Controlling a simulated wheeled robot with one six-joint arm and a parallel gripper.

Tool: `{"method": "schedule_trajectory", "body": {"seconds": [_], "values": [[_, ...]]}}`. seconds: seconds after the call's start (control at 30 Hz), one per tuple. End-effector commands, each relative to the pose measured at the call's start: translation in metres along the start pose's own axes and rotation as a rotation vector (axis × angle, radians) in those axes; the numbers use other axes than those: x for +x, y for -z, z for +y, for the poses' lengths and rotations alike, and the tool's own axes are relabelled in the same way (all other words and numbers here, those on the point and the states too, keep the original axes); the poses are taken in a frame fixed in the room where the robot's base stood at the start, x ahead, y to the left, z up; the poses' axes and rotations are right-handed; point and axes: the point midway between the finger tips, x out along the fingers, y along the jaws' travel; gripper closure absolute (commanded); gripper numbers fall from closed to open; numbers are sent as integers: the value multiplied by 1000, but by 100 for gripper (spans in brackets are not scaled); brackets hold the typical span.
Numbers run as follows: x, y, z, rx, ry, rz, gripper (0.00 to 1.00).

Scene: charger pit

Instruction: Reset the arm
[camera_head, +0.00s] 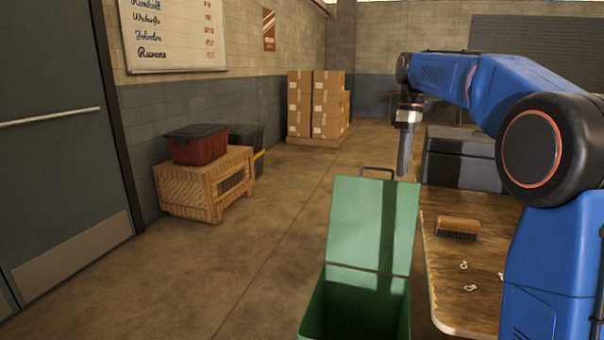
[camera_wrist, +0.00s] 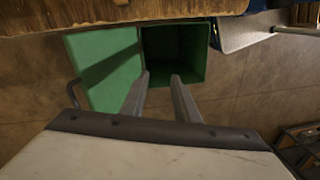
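My blue arm (camera_head: 455,80) reaches forward from the right of the head view and bends down at its wrist. My gripper (camera_head: 404,172) points down there, beyond the raised lid of the green bin and near the table's left edge. In the wrist view my gripper (camera_wrist: 160,78) has its two fingers apart with nothing between them. The green bin (camera_head: 355,305) stands on the floor left of the table with its lid (camera_head: 372,225) open. The bin's dark inside (camera_wrist: 172,55) also shows in the wrist view, behind the fingertips.
The wooden table (camera_head: 432,262) holds a brush (camera_head: 457,228), small pale scraps (camera_head: 470,288) and a dark case (camera_head: 460,160). A red tub (camera_head: 197,146) sits on a wooden crate (camera_head: 205,185) by the left wall. Cardboard boxes (camera_head: 318,105) stand farther back. The floor between is clear.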

Motion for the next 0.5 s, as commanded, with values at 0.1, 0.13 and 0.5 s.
{"method": "schedule_trajectory", "body": {"seconds": [0.1,0.13,0.5], "values": [[1,-17,-29,75,-35,18,72],[3,-21,-35,95,-43,22,72],[33,-72,-115,338,-142,94,72]]}}
